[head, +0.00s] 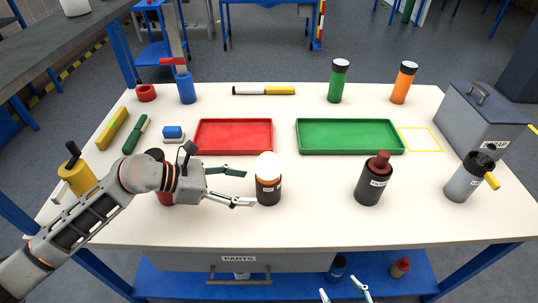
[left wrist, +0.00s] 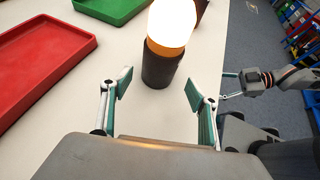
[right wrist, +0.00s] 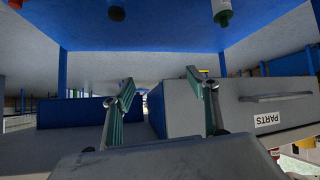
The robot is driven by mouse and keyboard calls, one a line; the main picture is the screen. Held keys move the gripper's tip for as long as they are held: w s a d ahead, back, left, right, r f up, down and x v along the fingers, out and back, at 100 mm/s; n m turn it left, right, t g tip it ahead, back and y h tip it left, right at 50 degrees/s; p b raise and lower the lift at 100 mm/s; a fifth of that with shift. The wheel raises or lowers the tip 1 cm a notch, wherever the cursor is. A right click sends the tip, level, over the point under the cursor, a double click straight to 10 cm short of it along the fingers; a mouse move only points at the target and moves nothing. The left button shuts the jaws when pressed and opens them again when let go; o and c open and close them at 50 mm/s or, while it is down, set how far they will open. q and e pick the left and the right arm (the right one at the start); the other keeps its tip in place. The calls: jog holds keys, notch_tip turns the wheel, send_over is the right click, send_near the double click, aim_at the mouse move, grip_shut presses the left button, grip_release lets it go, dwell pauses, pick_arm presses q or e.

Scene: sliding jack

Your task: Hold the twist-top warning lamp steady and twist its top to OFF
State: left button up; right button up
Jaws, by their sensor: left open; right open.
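The warning lamp (head: 268,178) stands upright on the white table, with a glowing white top, an orange band and a dark labelled base. In the left wrist view the lit lamp (left wrist: 160,68) stands just beyond the fingertips, roughly centred between them. My left gripper (head: 249,186) is open and empty at the lamp's left side, level with its base; I cannot tell whether a finger touches it. My right gripper (head: 342,288) is open and empty, low in front of the table's front edge, away from the lamp.
A dark red-topped container (head: 374,180) and a grey canister (head: 468,178) stand right of the lamp. Red (head: 234,152) and green (head: 350,150) trays lie behind it. The PARTS drawer (head: 180,262) is under the tabletop, above a blue shelf (head: 300,287). My left arm partly hides a red container.

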aim_at(265, 188)
pick_arm(q)
jog(key=shift+b+x, duration=0.65)
jog(key=shift+x, duration=2.95)
jog(key=c, duration=0.9)
jog(key=shift+o, duration=0.2)
